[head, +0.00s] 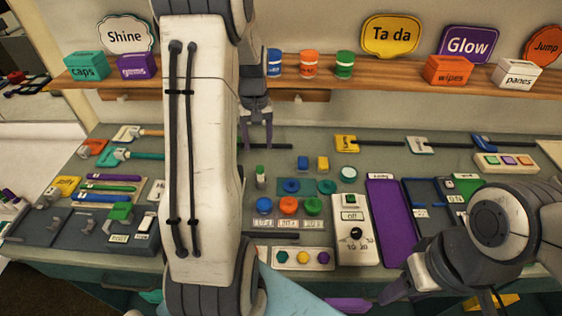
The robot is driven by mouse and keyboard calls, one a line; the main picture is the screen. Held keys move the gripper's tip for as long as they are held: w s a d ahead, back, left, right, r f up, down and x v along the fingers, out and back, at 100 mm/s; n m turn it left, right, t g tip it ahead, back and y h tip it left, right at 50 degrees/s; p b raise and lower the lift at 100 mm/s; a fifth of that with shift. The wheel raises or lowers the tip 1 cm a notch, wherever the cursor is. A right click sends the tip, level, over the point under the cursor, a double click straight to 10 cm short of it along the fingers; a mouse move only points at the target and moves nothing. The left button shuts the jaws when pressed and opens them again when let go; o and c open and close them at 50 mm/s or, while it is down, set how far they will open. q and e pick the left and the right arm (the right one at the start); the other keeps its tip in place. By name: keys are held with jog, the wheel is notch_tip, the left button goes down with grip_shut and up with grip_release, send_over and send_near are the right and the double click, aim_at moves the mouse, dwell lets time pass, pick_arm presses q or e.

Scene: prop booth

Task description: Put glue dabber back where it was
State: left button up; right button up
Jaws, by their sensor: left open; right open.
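A small upright white bottle with a green cap (260,177) stands on the grey-green worktop (215,165), left of the blue and yellow blocks. It may be the glue dabber, but it is too small to be sure. My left gripper (257,145) hangs above the back of the worktop, beyond the bottle in the picture. Its purple fingers point down, apart and empty. My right gripper (390,293) is low at the front right, away from the bottle; its fingertips are hard to make out. My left arm hides a tall strip of the worktop.
A wooden shelf (390,76) with boxes and coloured cups runs along the back. A white dial box (355,230), a purple mat (389,222) and coloured round pots (289,205) crowd the middle and right. Coloured tools (112,187) lie at left. A thin dark bar (270,147) lies near the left gripper.

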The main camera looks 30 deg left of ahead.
pick_arm(q)
jog(key=s+d+r+m, duration=0.1)
jog(key=d+r+m, duration=0.2)
jog(key=d, duration=0.7)
jog(key=s+d+r+m, duration=0.2)
jog(key=d+m, duration=0.2)
jog(key=d, duration=0.6)
jog(key=s+d+r+m+h, duration=0.1)
jog(key=s+d+m, duration=0.8)
jog(key=s+d, duration=0.4)
jog(key=s, duration=0.5)
jog(key=shift+d+r+m, duration=0.25)
jog(key=shift+d+m, duration=0.05)
jog(key=shift+d, duration=0.05)
